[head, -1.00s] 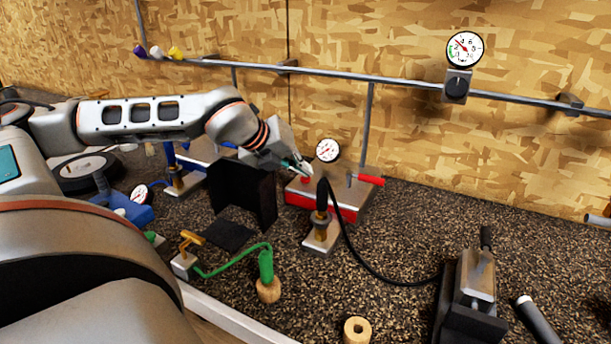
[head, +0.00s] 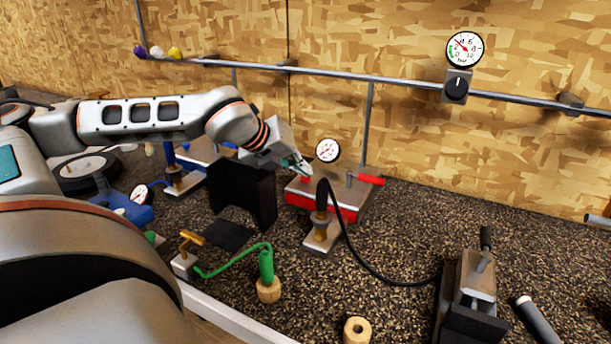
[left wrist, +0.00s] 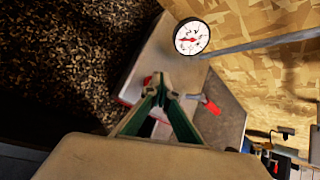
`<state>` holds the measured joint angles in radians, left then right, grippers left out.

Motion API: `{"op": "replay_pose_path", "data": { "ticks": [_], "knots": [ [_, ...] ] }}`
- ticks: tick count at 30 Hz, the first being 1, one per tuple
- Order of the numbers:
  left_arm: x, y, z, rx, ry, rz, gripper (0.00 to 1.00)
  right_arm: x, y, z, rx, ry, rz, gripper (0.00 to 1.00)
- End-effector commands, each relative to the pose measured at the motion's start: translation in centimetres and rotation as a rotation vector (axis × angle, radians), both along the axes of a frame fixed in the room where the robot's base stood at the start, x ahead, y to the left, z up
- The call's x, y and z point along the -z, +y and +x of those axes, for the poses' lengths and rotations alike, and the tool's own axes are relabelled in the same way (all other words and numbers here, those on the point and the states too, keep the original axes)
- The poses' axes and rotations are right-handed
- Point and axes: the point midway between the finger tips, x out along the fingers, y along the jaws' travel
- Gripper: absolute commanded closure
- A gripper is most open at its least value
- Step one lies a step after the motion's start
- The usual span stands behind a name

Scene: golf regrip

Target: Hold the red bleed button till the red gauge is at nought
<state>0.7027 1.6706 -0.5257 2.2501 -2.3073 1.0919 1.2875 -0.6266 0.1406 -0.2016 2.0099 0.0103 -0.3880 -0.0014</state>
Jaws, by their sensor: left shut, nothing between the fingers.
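The red box (head: 326,206) stands on the bench near the wall, with a grey top. Its small round white gauge (head: 327,150) stands at the back and also shows in the left wrist view (left wrist: 191,37). The gauge has a red needle; I cannot read its value. The red button (head: 304,180) is on the left of the box top, partly hidden, and its edge shows in the wrist view (left wrist: 147,80). My left gripper (head: 308,171) is shut and empty, its tips close over the button; I cannot tell whether they touch it. My right gripper is out of view.
A red-handled lever (head: 370,180) stands on the right of the box. A black hose (head: 347,240) rises in front of it from a small stand. A black panel (head: 250,192) stands to its left. A wall gauge (head: 464,49) hangs above a rail.

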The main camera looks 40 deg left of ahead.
Motion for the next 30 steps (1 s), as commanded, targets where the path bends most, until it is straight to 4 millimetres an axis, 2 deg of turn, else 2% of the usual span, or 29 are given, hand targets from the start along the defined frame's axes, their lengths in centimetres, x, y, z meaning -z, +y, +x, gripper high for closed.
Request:
{"op": "replay_pose_path", "data": {
  "ticks": [11,21,30],
  "knots": [
    [0.0,0.0,0.0,-0.001,0.001,-0.001,1.00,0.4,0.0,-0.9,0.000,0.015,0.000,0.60],
    [-1.6,0.0,0.0,-0.001,0.000,-0.001,1.00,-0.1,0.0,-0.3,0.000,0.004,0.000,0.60],
    [-1.8,0.0,0.0,-0.001,0.001,-0.001,1.00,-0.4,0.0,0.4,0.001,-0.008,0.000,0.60]
  ]
}}
